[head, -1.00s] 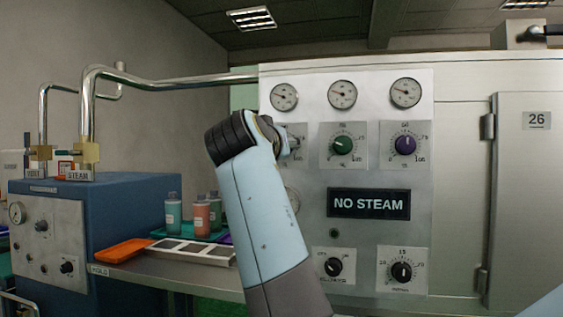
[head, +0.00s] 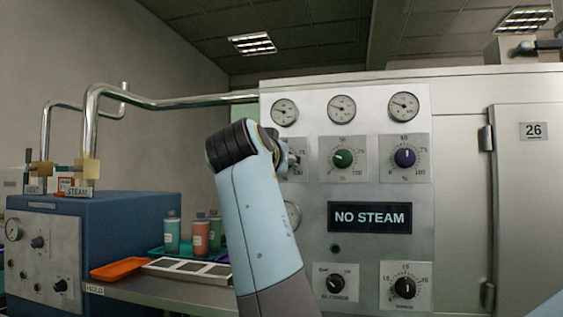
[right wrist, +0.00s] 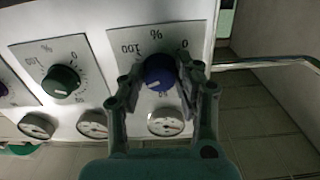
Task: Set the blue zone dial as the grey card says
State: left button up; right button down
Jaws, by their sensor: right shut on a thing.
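The blue zone dial (right wrist: 158,72) is on a pale plate marked in % with 0 and 100, upside down in the right wrist view. My right gripper (right wrist: 160,78) is shut on this dial, one finger on each side. A white mark shows low on the knob, but its exact reading is unclear. In the head view my right gripper (head: 288,158) is at the leftmost dial plate, and my wrist hides most of the dial. No grey card can be made out. My left gripper is not in view.
The green dial (head: 343,159) and purple dial (head: 405,158) are to the right, below gauges. A NO STEAM sign (head: 369,217) and black knobs (head: 405,288) are lower. Bottles (head: 201,236) and an orange tray (head: 118,268) are on the shelf at left.

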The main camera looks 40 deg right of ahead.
jog(key=c, duration=1.3)
grip_release()
jog(key=shift+f, duration=0.25)
jog(key=o, duration=0.4)
jog(key=shift+r, duration=0.1)
jog(key=shift+c, duration=0.2)
jog(key=shift+r, duration=0.1)
